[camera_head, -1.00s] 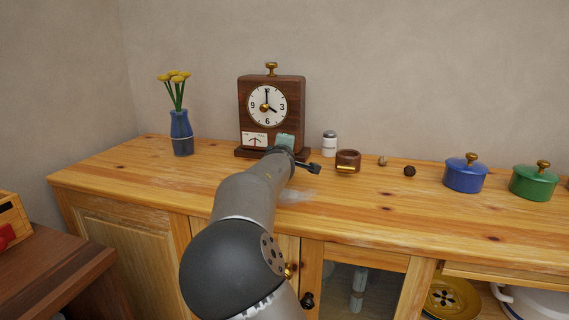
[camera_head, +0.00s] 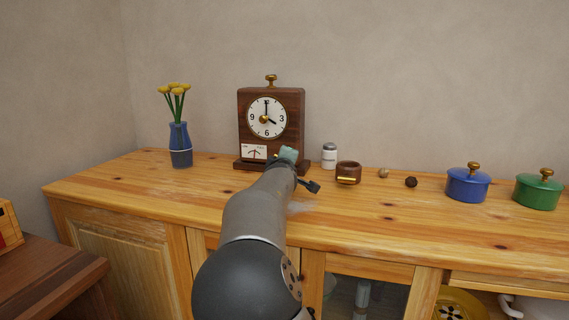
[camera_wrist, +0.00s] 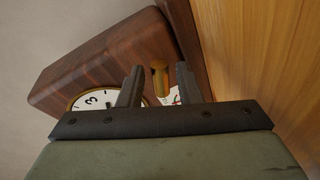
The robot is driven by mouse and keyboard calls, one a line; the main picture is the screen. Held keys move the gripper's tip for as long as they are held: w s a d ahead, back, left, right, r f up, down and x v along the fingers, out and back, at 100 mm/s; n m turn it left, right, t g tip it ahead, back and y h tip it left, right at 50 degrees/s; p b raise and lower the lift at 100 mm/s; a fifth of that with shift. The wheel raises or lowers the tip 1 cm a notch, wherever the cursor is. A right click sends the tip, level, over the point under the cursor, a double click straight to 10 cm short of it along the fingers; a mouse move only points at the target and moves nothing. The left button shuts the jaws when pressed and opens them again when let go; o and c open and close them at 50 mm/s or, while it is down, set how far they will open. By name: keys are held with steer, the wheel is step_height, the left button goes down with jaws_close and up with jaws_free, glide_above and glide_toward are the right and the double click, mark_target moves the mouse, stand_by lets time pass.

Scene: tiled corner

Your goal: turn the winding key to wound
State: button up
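The wooden clock (camera_head: 270,99) stands upright at the back of the cabinet top, with a white dial and a small white gauge (camera_head: 254,152) with a reddish needle low on its front. The clock also fills much of the wrist view (camera_wrist: 105,62). There the brass winding key (camera_wrist: 160,77) sticks out from the clock between the two dark fingers of my gripper (camera_wrist: 160,67). A gap shows on each side of the key, so the gripper is open around it and not clamped. In the head view my gripper hides most of the key area.
A blue vase with yellow flowers (camera_head: 180,145) stands left of the clock. To the right are a white-and-grey jar (camera_head: 329,156), a wooden cup (camera_head: 348,172), two small balls, a blue pot (camera_head: 467,184) and a green pot (camera_head: 538,192). The front cabinet top (camera_head: 145,185) is clear.

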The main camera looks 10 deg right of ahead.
steer(key=shift+o, duration=0.2)
steer(key=shift+s+a, duration=0.15)
steer(key=shift+s, duration=0.1)
steer(key=p+v, duration=0.1)
steer(key=v, duration=1.4)
steer(key=shift+s+a+r, duration=0.1)
steer(key=shift+s+r, duration=0.15)
steer(key=shift+s, duration=0.65)
